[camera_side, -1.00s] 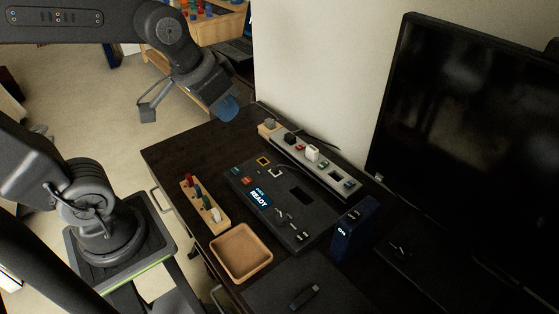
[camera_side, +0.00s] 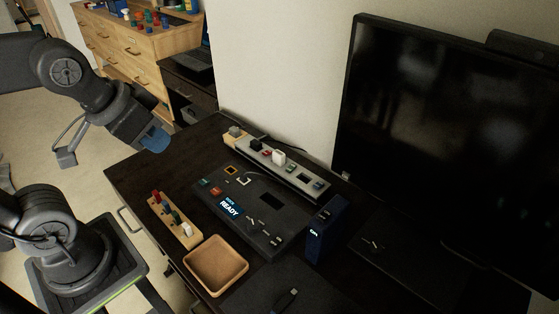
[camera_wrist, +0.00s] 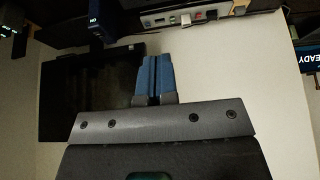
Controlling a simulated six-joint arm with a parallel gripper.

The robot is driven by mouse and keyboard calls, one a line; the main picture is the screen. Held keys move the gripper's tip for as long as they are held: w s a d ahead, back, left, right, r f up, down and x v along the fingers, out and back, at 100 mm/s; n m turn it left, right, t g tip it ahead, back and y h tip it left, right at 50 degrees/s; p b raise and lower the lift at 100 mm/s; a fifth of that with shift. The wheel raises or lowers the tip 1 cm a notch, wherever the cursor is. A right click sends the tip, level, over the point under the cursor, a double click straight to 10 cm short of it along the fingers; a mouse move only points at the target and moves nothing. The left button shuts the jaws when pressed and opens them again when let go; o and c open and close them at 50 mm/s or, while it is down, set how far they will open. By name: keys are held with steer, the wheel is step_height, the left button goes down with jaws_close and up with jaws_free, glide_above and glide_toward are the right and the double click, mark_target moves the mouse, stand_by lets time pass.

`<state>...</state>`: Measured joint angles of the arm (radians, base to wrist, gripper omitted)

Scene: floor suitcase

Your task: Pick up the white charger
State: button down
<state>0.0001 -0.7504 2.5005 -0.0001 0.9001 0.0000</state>
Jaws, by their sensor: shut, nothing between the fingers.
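The white charger (camera_side: 279,158) is a small white block standing on a grey power strip (camera_side: 299,179) along the back of the dark desk. In the wrist view a small white block (camera_wrist: 186,19), apparently the charger, shows near the top. My gripper (camera_side: 155,139) has blue fingertips and hangs in the air beyond the desk's left end, well left of the charger. In the wrist view the blue fingers of my gripper (camera_wrist: 153,79) are together with nothing between them.
A black panel reading READY (camera_side: 265,232) lies before the strip. A wooden peg rack (camera_side: 171,214), an empty wooden tray (camera_side: 214,287), a blue box (camera_side: 329,228) and a large monitor (camera_side: 425,150) stand around it. The desk's left end (camera_side: 145,170) is clear.

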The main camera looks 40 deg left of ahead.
steer(key=c, duration=1.8)
jaws_free()
steer(key=o, duration=1)
steer(key=m+g, duration=0.6)
steer(key=m, duration=1.2)
glide_above(279, 153)
step_height(279, 153, down, 25)
steer(key=shift+s+d+r, duration=0.15)
steer(key=shift+r, duration=0.05)
steer(key=shift+a+f, duration=0.2)
steer(key=shift+f, duration=2.8)
